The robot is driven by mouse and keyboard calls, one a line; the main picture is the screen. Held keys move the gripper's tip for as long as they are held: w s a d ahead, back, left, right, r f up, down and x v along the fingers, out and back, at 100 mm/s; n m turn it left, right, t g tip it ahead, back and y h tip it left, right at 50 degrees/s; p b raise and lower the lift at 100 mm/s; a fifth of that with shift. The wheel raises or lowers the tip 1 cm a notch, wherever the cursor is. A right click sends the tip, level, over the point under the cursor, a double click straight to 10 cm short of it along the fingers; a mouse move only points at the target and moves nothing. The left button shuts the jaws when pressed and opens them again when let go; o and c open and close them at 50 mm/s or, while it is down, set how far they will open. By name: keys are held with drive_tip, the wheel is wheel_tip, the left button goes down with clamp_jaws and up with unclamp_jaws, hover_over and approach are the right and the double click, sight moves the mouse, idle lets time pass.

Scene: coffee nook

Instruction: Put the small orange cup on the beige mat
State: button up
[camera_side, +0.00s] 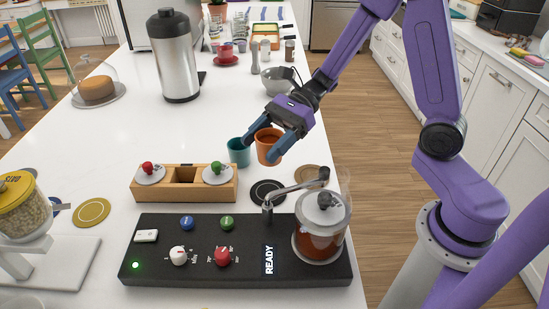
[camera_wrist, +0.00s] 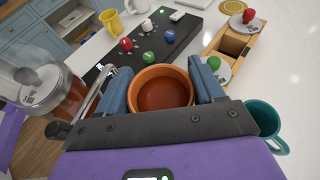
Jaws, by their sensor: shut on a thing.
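The small orange cup (camera_side: 268,150) is upright between the blue fingers of my gripper (camera_side: 271,138), which is shut on it. The wrist view looks down into the empty cup (camera_wrist: 163,94), with a finger on each side. The cup is close beside a teal cup (camera_side: 239,152); I cannot tell whether its base touches the counter. A round tan mat, which looks like the beige mat (camera_side: 308,171), lies nearer the camera and to the right of the cup, by the counter's right edge.
A black round mat (camera_side: 263,188) lies left of the tan one. A wooden box (camera_side: 186,192) with knobbed lids is at left. A grey bowl (camera_side: 279,81) stands behind.

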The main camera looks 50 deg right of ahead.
drive_tip(key=s+d+f, duration=0.1)
drive_tip(key=s+d, duration=0.3)
drive_tip(key=d, duration=0.6)
hover_over(309, 178)
drive_tip(key=shift+n+g, duration=0.3)
drive_tip(key=shift+f, duration=4.2)
drive_tip(key=shift+f, duration=0.15)
drive_tip(key=o, duration=1.3)
